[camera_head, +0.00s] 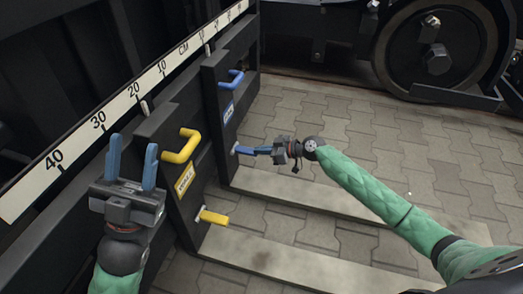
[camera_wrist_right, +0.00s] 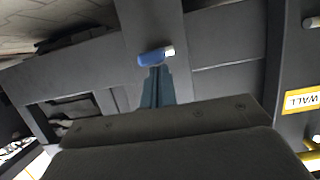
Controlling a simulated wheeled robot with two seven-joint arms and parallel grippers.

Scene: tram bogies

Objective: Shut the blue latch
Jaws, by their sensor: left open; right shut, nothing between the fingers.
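The blue latch lever (camera_head: 243,150) sticks out low on the far dark post, below a blue label (camera_head: 228,113) and a blue handle (camera_head: 232,78). My right gripper (camera_head: 263,151) is shut with nothing between its fingers. Its fingertips are at the outer end of the blue lever. In the right wrist view the shut fingers (camera_wrist_right: 156,82) point at the blue lever (camera_wrist_right: 152,57), just below it in the picture; I cannot tell whether they touch. My left gripper (camera_head: 133,150) is open and empty, raised in front of the near post.
A yellow handle (camera_head: 181,146) and a yellow lever (camera_head: 214,218) are on the near post, with a yellow label (camera_head: 185,179) between. A centimetre scale (camera_head: 99,120) runs along the dark wall. A wheel (camera_head: 437,47) stands at the back right. The paved floor (camera_head: 375,140) is open.

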